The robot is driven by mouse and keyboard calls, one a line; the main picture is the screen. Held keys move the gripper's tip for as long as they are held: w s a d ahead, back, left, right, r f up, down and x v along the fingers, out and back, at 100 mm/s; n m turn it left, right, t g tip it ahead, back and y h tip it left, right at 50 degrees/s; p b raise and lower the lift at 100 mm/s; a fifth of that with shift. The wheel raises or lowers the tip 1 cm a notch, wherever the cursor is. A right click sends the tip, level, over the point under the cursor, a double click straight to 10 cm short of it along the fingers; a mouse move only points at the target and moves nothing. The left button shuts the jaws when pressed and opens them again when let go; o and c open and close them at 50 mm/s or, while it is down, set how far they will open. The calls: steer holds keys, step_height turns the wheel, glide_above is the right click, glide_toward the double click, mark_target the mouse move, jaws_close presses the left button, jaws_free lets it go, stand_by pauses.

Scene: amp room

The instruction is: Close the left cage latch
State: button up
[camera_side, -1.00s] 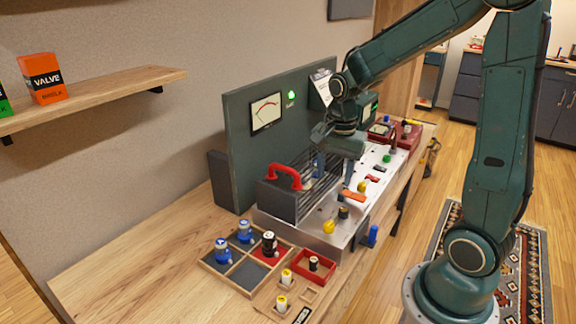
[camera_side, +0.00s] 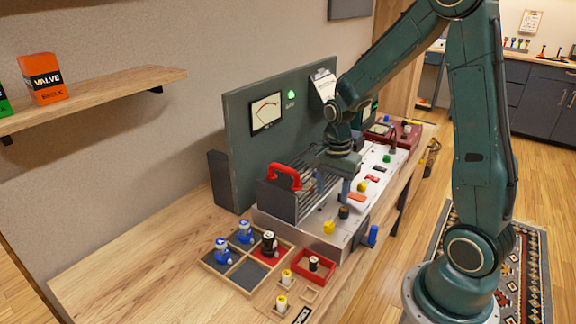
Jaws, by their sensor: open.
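The cage (camera_side: 292,200) is a dark wire box with a red handle (camera_side: 285,176) on its near-left end, standing on the silver amp chassis (camera_side: 300,232). My gripper (camera_side: 335,187) is open with its fingers pointing down, over the right part of the cage and its front edge. One blue-grey finger shows in front of the cage; the other is largely hidden. I cannot make out the left latch or tell its position at this size. A yellow knob (camera_side: 328,228) and a dark knob (camera_side: 343,212) are on the chassis in front of the cage.
A dark panel with a meter (camera_side: 266,111) stands behind the cage. A divided wooden tray (camera_side: 222,283) with tubes and a red tray (camera_side: 303,275) lie at front left. A blue part (camera_side: 372,234) sticks out at the chassis front. The bench at left is clear.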

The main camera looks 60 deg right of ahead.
mark_target(329, 222)
steer(key=shift+f, duration=5.05)
steer(key=shift+c, duration=0.2)
steer(key=c, duration=1)
